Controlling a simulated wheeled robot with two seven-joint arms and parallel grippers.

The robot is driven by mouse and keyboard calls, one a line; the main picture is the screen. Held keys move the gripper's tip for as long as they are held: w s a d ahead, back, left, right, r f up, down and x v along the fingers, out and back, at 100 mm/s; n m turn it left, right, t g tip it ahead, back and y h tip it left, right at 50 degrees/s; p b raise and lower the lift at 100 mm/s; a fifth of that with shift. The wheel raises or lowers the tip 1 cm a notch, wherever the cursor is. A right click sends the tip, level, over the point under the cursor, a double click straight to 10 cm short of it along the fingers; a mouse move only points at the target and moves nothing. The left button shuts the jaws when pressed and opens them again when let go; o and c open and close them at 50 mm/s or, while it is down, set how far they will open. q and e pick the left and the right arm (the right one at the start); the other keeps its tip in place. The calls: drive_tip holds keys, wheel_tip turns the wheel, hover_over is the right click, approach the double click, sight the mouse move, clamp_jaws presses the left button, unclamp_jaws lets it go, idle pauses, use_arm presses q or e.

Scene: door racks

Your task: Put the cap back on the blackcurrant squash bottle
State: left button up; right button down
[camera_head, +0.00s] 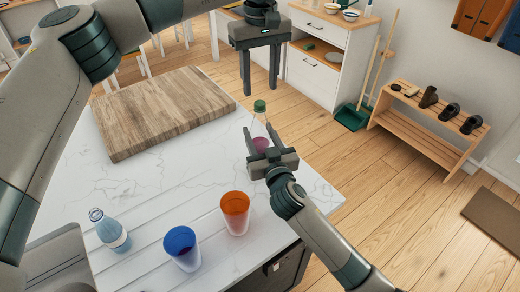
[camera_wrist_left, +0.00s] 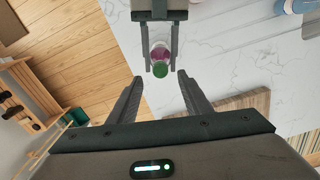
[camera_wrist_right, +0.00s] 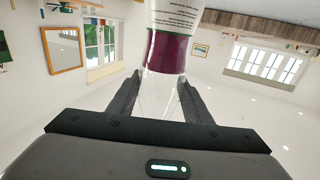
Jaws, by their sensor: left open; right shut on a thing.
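The blackcurrant squash bottle (camera_head: 261,130), clear with purple liquid low in it, is upright beyond the counter edge. My right gripper (camera_head: 259,141) is shut on it; the right wrist view shows the bottle (camera_wrist_right: 168,55) with its purple band and white label between the fingers. The green cap (camera_head: 260,106) sits at the bottle's top; whether it is fully seated I cannot tell. My left gripper (camera_head: 261,91) is open and empty, pointing down just above the cap. In the left wrist view the cap (camera_wrist_left: 160,71) lies between and slightly beyond the fingertips.
On the white marble counter (camera_head: 150,190) stand a wooden board (camera_head: 160,110), a blue cup (camera_head: 182,250), an orange cup (camera_head: 235,210) and a small blue-white bottle (camera_head: 110,232).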

use_arm(q)
wheel_tip(320, 180, up, 7)
idle(0.3)
drive_tip(key=shift+r, duration=0.1)
use_arm(e)
drive_tip(key=c, duration=0.8)
unclamp_jaws()
drive_tip(key=shift+c, duration=0.2)
drive_tip(key=shift+s, duration=0.1)
drive_tip(key=shift+s+d+f, duration=0.1)
drive_tip(key=shift+s+d, duration=0.1)
drive_tip(key=shift+s, duration=0.35)
use_arm(q)
wheel_tip(320, 180, down, 5)
drive_tip(key=b, duration=0.5)
use_arm(e)
drive_tip(key=v, duration=1.6)
drive_tip(key=shift+s, duration=0.1)
